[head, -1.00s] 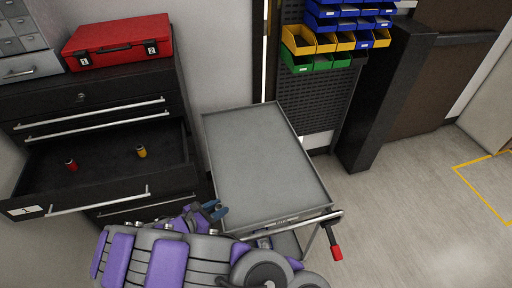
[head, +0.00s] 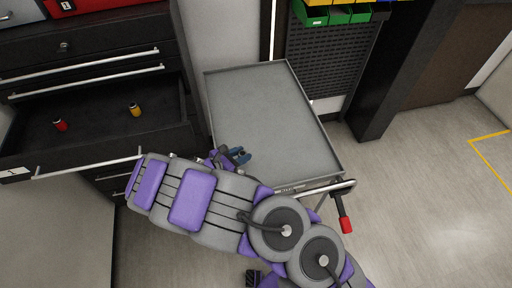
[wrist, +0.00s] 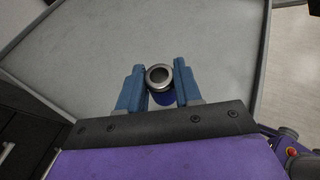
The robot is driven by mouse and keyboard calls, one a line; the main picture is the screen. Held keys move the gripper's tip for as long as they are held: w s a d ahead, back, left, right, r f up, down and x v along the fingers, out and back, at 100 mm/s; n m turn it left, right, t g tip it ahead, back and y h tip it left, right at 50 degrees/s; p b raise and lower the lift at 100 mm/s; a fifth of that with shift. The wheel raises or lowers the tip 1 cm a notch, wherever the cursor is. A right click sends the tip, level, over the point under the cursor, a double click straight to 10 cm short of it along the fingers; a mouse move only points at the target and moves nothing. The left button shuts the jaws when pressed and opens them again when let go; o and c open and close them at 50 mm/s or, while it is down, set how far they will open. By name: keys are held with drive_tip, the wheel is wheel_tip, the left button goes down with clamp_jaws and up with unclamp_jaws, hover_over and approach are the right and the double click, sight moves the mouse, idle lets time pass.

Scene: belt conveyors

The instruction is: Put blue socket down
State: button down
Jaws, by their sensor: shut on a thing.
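The blue socket (wrist: 162,98) shows in the wrist view as a short cylinder with a metal ring top and a blue lower body. My gripper (wrist: 160,88) is shut on it, one blue finger on each side. Behind it in the wrist view is the grey top of the cart (wrist: 75,50); I cannot tell whether the socket touches it. In the head view my gripper (head: 238,156) is over the near left part of the grey cart top (head: 262,105). The socket itself cannot be made out there.
An open black drawer (head: 95,125) at the left holds a red socket (head: 60,125) and a yellow socket (head: 135,110).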

drive_tip(key=w+d, duration=0.2)
drive_tip(key=w, duration=0.1)
drive_tip(key=w+d+f+b, duration=0.1)
drive_tip(key=w+d, duration=0.1)
drive_tip(key=shift+w+d, duration=0.1)
drive_tip(key=shift+w, duration=0.1)
drive_tip(key=shift+d, duration=0.15)
wheel_tip(320, 180, down, 3)
drive_tip(key=shift+w+d+f+b, duration=0.1)
drive_tip(key=shift+f+b, duration=0.1)
drive_tip(key=shift+b, duration=0.45)
drive_tip(key=c, duration=0.7)
unclamp_jaws()
drive_tip(key=shift+r, duration=0.1)
drive_tip(key=p+v, duration=0.2)
drive_tip(key=v, duration=1)
drive_tip(key=shift+p, duration=0.4)
